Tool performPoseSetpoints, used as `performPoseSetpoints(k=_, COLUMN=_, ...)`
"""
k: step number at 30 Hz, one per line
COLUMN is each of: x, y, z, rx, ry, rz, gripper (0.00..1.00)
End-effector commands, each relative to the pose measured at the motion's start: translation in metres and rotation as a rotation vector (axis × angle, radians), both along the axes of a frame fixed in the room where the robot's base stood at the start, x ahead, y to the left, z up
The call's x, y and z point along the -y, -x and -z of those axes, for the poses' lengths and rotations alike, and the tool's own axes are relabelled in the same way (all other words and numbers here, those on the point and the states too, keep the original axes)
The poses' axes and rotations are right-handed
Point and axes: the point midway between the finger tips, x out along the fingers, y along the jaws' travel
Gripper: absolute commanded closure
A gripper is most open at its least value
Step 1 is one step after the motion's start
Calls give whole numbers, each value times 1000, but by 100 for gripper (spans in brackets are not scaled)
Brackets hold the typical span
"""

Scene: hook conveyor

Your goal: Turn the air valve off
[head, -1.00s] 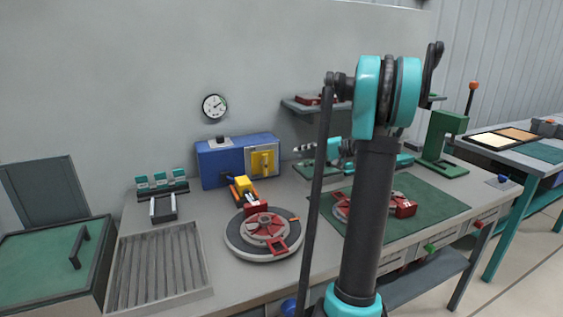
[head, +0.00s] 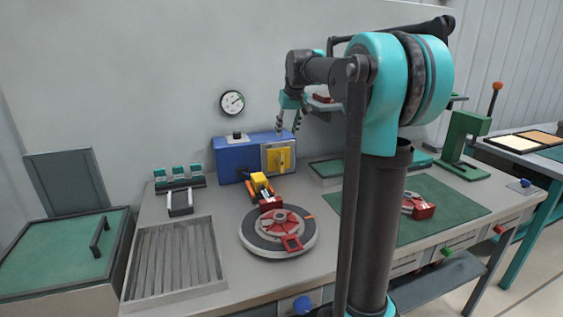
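No part is labelled as the air valve, so I cannot tell for sure which it is. A blue box (head: 236,158) stands at the back of the bench, with a yellow plate or handle (head: 279,157) on its front face. A round pressure gauge (head: 232,102) is on the wall above the box. Coloured knobs sit along the bench's front edge: blue (head: 302,305), green (head: 446,252) and red (head: 498,229). My gripper (head: 288,123) hangs fingers down, above and near the right end of the blue box. Its fingers are apart with nothing between them.
A round turntable (head: 260,244) with a red fixture sits mid-bench, a small yellow and red device (head: 261,190) behind it. A slatted tray (head: 135,283) is left; a green press (head: 459,147) stands right. My arm hides part of the green mat (head: 450,197).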

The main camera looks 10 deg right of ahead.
Motion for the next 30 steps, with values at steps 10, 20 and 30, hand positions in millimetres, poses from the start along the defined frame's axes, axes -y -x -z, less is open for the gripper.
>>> performPoseSetpoints(k=10, x=-4, y=-23, z=55, rx=-2, ry=-3, rz=2, gripper=60)
performPoseSetpoints(k=20, x=-9, y=-47, z=115, rx=-2, ry=-3, rz=3, gripper=60)
performPoseSetpoints(k=30, x=-12, y=-62, z=153, rx=-2, ry=-3, rz=3, gripper=60)
